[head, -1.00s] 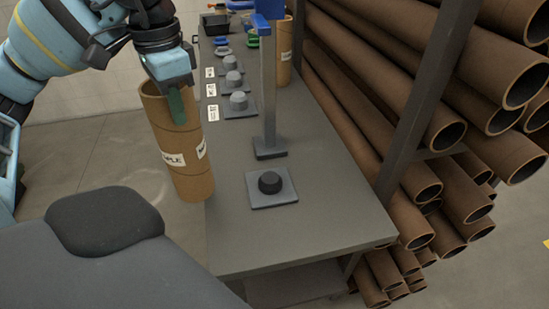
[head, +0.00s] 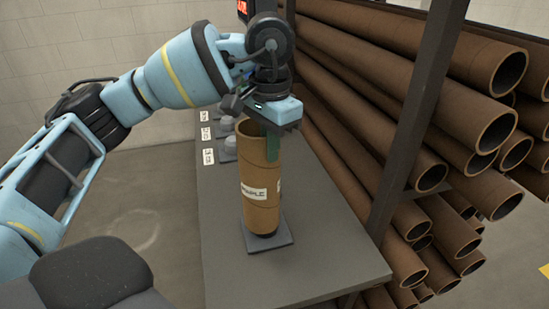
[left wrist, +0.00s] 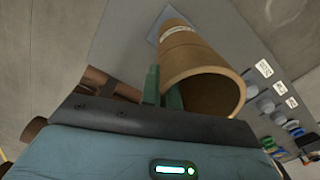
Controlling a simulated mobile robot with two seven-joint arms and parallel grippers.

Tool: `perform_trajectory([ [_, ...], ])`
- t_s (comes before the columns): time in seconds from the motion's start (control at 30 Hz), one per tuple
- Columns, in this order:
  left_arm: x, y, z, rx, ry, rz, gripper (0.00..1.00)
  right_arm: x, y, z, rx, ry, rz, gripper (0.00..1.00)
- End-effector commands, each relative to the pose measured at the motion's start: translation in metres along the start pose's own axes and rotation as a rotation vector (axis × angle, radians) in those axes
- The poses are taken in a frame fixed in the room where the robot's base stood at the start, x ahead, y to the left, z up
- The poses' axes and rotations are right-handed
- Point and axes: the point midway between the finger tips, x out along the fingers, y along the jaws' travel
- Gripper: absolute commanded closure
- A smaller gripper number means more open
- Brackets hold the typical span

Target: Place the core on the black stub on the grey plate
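The core (head: 258,210) is a brown cardboard tube with white labels, standing nearly upright over the grey plate (head: 284,238) on the bench. My left gripper (head: 272,143) is shut on the wall at its top rim. The left wrist view also shows the core (left wrist: 190,52), the green fingers (left wrist: 162,88) at its rim and the grey plate (left wrist: 160,22) beyond its far end. The black stub is almost wholly hidden; a dark edge shows under the core's lower end. I cannot tell whether the core is around the stub or just above it. My right gripper is not in view.
The grey bench (head: 320,255) is clear in front of the plate. Several grey stubs with labels (head: 208,156) stand farther back. A rack of long brown tubes (head: 470,120) with a dark post (head: 410,130) borders the bench on the right.

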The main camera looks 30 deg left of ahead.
Motion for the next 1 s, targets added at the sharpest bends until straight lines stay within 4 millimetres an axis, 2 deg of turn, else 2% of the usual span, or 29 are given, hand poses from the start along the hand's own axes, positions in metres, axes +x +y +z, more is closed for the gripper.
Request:
perform_trajectory([
  [0.33, -0.001, 0.005, -0.011, 0.000, 0.002, -0.002, 1.00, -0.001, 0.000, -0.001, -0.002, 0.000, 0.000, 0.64],
  [0.7, 0.031, 0.004, -0.009, -0.001, 0.001, -0.002, 1.00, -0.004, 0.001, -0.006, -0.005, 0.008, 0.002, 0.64],
  [1.0, 0.035, 0.004, -0.009, -0.001, 0.002, -0.001, 1.00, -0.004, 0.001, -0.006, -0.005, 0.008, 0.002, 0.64],
])
